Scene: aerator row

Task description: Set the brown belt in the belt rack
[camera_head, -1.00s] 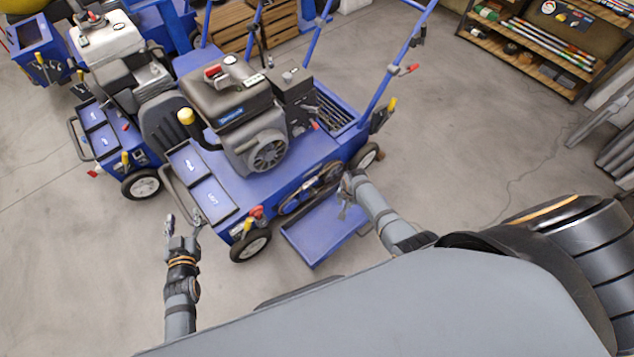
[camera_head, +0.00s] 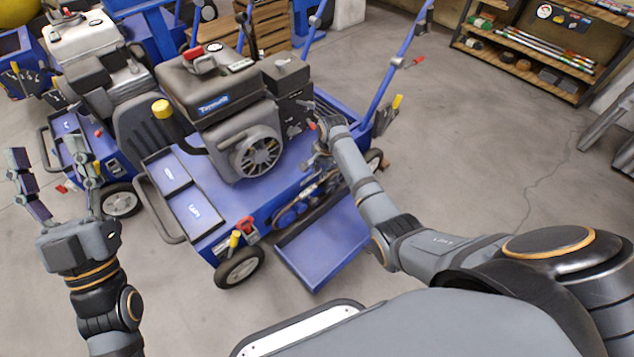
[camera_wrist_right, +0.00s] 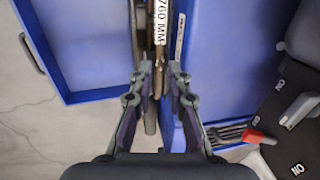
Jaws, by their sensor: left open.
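In the right wrist view, a narrow brown strand (camera_wrist_right: 158,78), which looks like the brown belt, runs between the fingers of my right gripper (camera_wrist_right: 160,77). A white label reading 760 MM (camera_wrist_right: 161,20) lies just beyond it. I cannot tell whether the fingers touch the strand. In the head view, my right gripper (camera_head: 320,143) is at the right side of the blue aerator (camera_head: 215,220), above its pulleys (camera_head: 292,212); the belt is hard to pick out there. My left gripper (camera_head: 57,178) is open and empty, left of the machine. I cannot make out the belt rack.
A blue open panel (camera_head: 322,245) juts out below the pulleys. The engine (camera_head: 225,110) and blue handle bars (camera_head: 385,75) rise behind my right gripper. Another aerator (camera_head: 95,65) stands at left.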

